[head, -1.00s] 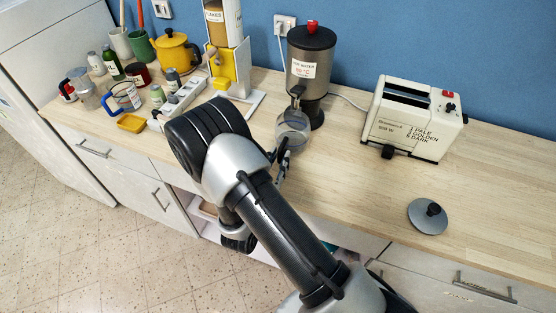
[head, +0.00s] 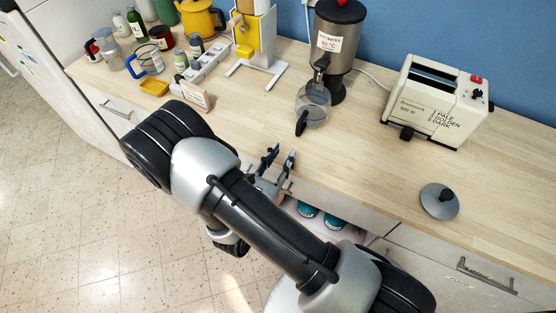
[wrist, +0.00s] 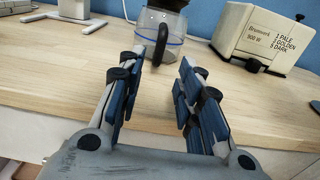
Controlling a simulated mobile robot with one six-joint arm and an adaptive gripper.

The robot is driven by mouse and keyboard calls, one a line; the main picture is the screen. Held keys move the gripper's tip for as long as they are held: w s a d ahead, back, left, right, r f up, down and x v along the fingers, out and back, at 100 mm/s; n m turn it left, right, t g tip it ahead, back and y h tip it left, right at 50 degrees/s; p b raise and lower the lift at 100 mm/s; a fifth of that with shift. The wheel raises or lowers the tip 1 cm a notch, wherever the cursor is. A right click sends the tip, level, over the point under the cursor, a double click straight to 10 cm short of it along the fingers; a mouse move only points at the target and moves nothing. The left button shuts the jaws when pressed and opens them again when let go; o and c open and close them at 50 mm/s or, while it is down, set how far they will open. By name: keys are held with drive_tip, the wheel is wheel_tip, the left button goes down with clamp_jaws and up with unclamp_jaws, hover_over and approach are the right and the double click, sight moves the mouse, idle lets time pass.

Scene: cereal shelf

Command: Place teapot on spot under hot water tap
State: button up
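The glass teapot (head: 314,112) with a black handle stands upright on the counter, below the tap (head: 320,66) of the hot water dispenser (head: 335,45). Its handle points towards me. The spot under it is hidden by the pot, and I cannot tell how exactly it is centred. My gripper (head: 281,154) is open and empty at the counter's front edge, apart from the pot. In the wrist view, the teapot (wrist: 160,38) stands beyond the spread fingers (wrist: 160,62).
A grey lid with a black knob (head: 439,202) lies on the counter at right. A cream toaster (head: 436,100) stands behind it. A yellow dispenser (head: 254,35), a small sign (head: 197,96) and several jars and mugs crowd the left. The counter between pot and lid is clear.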

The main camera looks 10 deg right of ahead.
drive_tip(key=s+d+r+m+g, duration=1.3)
drive_tip(key=r+m+g, duration=0.25)
drive_tip(key=m, duration=0.25)
drive_tip(key=s+a+r+m+t+y, duration=0.5)
drive_tip(key=s+a+r+m+y, duration=0.1)
drive_tip(key=r+m+y, duration=0.3)
drive_tip(key=shift+s+a+m+t+y, duration=0.35)
drive_tip(key=shift+a+m+y, duration=0.15)
drive_tip(key=shift+m+y, duration=0.35)
